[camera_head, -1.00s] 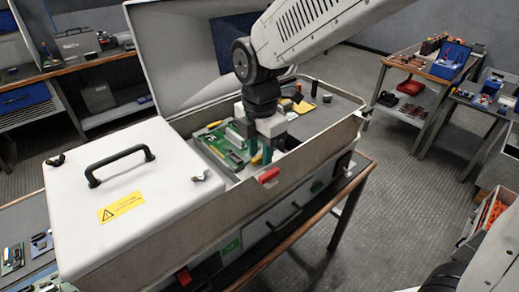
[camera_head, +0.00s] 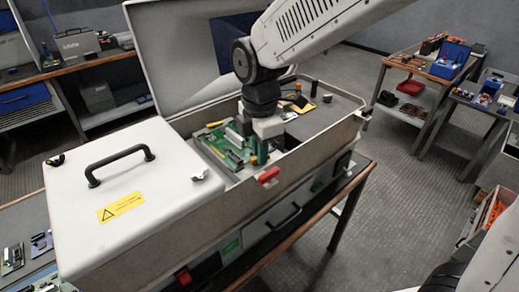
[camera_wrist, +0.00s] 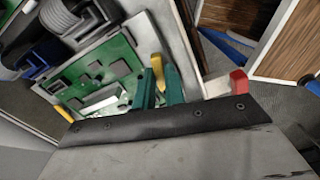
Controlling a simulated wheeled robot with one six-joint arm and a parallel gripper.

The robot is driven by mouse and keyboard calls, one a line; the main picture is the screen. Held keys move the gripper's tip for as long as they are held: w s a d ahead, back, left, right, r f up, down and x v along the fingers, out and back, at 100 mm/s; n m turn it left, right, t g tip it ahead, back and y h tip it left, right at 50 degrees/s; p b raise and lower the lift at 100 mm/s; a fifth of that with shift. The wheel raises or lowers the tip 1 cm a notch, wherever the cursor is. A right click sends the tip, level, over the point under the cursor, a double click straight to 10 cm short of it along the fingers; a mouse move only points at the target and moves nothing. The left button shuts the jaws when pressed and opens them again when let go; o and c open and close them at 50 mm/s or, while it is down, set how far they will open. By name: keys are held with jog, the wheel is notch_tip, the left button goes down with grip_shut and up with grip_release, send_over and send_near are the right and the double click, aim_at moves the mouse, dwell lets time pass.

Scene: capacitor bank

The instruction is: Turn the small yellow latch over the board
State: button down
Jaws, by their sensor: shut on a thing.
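The green circuit board (camera_head: 219,143) lies in the open compartment of the grey case. It also shows in the wrist view (camera_wrist: 120,66). The small yellow latch (camera_wrist: 157,66) stands at the board's edge, between the green fingers of my gripper (camera_wrist: 159,88). My gripper is shut on it, and the fingers hide its lower part. In the head view my gripper (camera_head: 262,151) points down at the right edge of the board. A second yellow piece (camera_wrist: 64,113) shows at the opposite edge of the board in the wrist view.
A red catch (camera_head: 268,175) sits on the case's front rim, near my gripper. The raised lid (camera_head: 165,55) stands behind the compartment. A white cover with a black handle (camera_head: 120,164) is at the left. A grey surface at the right holds small tools.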

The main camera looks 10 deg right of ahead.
jog(key=m, duration=1)
jog(key=shift+m, duration=2.2)
jog(key=c, duration=1.5)
grip_release()
jog(key=shift+o, duration=0.2)
